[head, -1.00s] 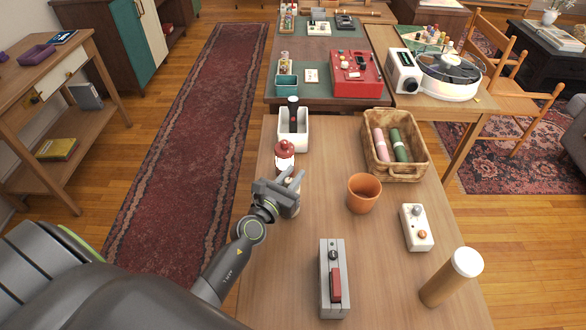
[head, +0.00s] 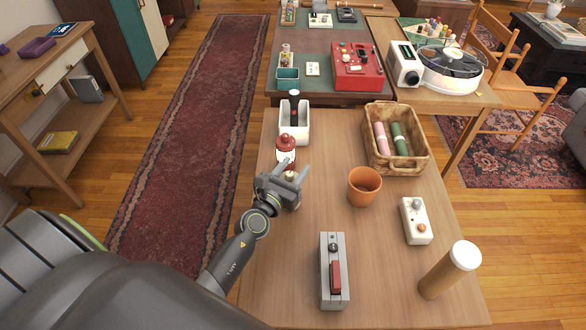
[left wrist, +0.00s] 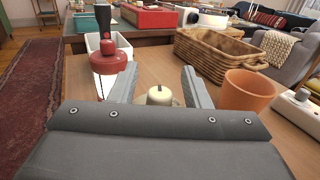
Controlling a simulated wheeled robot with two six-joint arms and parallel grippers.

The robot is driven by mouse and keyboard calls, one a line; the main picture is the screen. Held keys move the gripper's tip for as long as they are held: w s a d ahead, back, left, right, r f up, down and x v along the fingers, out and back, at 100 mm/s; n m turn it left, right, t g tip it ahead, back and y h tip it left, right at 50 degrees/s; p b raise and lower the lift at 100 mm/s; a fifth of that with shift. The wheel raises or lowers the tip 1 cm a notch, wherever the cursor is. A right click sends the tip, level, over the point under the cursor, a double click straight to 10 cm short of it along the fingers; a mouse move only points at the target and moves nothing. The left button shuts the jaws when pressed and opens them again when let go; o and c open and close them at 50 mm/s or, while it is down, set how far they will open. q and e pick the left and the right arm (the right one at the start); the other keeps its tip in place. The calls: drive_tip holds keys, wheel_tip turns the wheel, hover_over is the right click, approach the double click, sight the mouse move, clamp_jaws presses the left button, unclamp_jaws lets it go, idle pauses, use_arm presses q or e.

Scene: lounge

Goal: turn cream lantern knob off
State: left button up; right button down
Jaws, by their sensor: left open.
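A small cream domed piece with a dark pin on top (left wrist: 159,96) stands between my open left fingers in the left wrist view. It also shows in the head view (head: 291,175), mostly hidden by my left gripper (head: 294,170). The rest of its body is hidden, so I cannot tell which part is the knob. The fingers sit on either side of it with no clear contact. A lantern with a red top and pale body (head: 286,148) stands just beyond; its red top shows left of the fingers in the left wrist view (left wrist: 115,60). My right gripper is not in view.
A white bin (head: 303,112) stands behind the red lantern. To the right are a terracotta pot (head: 364,188), a wicker basket (head: 398,165) and a white box with knobs (head: 415,222). A grey device with a red lever (head: 333,250) lies nearer. The table's left edge is close.

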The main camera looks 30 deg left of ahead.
use_arm(q)
drive_tip(key=s+b, duration=0.5)
drive_tip(key=s, duration=1.2)
drive_tip(key=shift+s+a+b, duration=0.25)
drive_tip(key=shift+b, duration=0.15)
